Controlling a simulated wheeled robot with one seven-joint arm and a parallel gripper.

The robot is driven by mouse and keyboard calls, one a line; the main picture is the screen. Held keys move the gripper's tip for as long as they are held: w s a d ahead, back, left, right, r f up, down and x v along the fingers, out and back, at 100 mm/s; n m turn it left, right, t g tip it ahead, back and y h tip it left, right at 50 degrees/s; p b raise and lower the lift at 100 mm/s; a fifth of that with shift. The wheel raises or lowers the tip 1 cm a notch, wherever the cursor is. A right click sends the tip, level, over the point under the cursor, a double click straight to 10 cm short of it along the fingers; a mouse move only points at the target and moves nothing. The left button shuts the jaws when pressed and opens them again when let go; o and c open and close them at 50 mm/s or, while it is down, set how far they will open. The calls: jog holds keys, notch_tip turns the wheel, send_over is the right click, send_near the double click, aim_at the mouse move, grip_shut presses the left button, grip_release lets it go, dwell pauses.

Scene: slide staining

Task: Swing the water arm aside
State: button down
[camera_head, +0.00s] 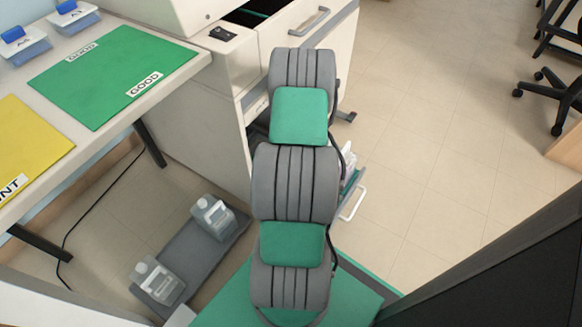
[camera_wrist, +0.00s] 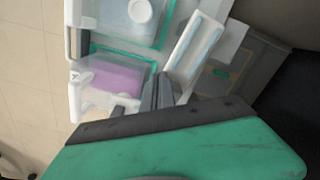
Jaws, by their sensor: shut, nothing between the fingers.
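In the wrist view, a slanted white bar with a pale blue strip (camera_wrist: 196,52) stands just beyond my fingertips; it may be the water arm, but I cannot be sure. My gripper (camera_wrist: 158,80) is shut and empty. Its grey fingertips lie beside the lower end of the bar, and I cannot tell whether they touch it. In the head view my arm reaches away toward the white machine, and my gripper is hidden behind it.
In the wrist view, a purple bath (camera_wrist: 112,78) and a clear green-rimmed bath (camera_wrist: 118,18) lie left of the bar. In the head view, a white machine (camera_head: 185,100) with an open drawer (camera_head: 300,30) stands behind my arm. A green mat (camera_head: 115,75) lies on the left table.

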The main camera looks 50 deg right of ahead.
notch_tip(320, 180, up, 7)
jog(key=p, duration=0.4)
jog(key=shift+w+d, duration=0.2)
jog(key=shift+d, duration=0.05)
jog(key=shift+f, duration=0.15)
